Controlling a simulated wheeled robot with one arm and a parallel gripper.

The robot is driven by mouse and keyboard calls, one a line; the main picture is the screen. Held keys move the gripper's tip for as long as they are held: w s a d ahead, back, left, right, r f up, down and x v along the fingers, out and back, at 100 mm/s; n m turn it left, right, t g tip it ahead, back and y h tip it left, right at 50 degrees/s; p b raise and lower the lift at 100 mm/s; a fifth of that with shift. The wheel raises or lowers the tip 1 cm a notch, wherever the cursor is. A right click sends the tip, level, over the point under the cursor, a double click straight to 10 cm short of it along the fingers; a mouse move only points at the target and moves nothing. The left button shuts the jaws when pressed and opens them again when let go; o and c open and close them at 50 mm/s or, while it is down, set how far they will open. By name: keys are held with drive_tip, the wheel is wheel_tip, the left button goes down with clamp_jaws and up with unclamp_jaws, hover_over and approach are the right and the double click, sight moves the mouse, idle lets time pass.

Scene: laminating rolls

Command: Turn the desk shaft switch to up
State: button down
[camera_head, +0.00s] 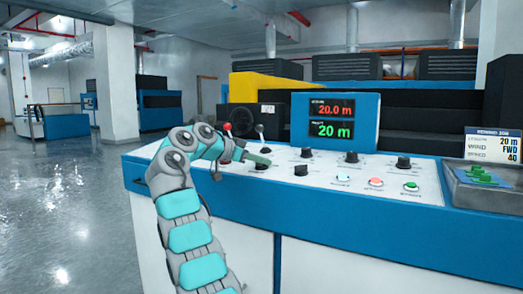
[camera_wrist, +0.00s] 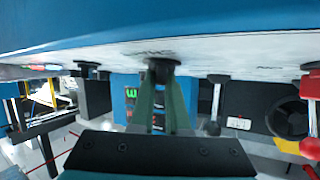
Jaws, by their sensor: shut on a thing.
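The blue and white control desk (camera_head: 330,195) carries several black rotary knobs. My gripper (camera_head: 262,160) reaches over the left part of its panel. In the wrist view, which appears upside down, my gripper (camera_wrist: 162,85) is shut on a black knob (camera_wrist: 162,66), with one green finger on each side. I take this knob to be the desk shaft switch. The fingers hide much of the knob, and its pointer direction cannot be told. Its printed label is too blurred to read. In the head view the knob is mostly hidden under the gripper.
A red-ball lever (camera_head: 227,127) and a grey-ball lever (camera_head: 259,130) stand close behind my gripper. Other black knobs (camera_head: 301,170) and a row of buttons (camera_head: 376,182) lie to the right. A display (camera_head: 336,120) reads 20.0 m and 20 m. A tray (camera_head: 487,195) sits at far right.

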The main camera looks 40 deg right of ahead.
drive_tip(key=shift+f, duration=0.1)
idle(0.5)
drive_tip(key=c, duration=0.9)
unclamp_jaws()
